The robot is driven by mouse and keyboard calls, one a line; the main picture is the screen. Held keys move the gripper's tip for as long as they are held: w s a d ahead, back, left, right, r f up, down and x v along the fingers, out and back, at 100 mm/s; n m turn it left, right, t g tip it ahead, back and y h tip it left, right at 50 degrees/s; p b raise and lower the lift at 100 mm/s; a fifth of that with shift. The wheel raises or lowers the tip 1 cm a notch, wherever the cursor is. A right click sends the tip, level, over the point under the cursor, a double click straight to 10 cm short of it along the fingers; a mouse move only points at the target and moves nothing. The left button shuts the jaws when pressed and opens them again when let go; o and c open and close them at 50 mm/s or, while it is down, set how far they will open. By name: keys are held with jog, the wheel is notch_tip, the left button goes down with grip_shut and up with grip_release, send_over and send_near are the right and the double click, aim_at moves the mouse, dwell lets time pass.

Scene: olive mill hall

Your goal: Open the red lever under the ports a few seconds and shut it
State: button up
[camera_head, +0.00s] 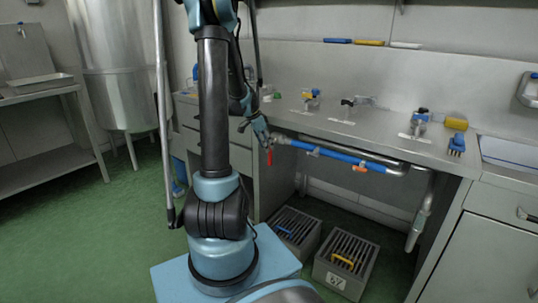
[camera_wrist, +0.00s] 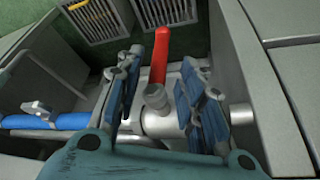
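The red lever (camera_head: 269,157) hangs down from the left end of a blue pipe (camera_head: 340,156) under the front edge of the bench. In the wrist view the red lever (camera_wrist: 160,55) stands across the line of the pipe, on a grey metal valve body (camera_wrist: 156,98). My gripper (camera_head: 264,138) is at the lever, just above it in the head view. In the wrist view my gripper (camera_wrist: 160,72) is open, one blue finger on each side of the lever and valve stem. Gaps show on both sides; I see no contact.
Several small taps (camera_head: 420,118) stand on the bench top (camera_head: 380,134). An orange handle (camera_head: 360,168) sits further right on the pipe. Two slatted crates (camera_head: 343,264) stand on the floor below. A grey drain pipe (camera_head: 420,215) runs down at the right.

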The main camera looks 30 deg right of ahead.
aim_at(270, 161)
jog(key=shift+x, duration=2.8)
grip_shut()
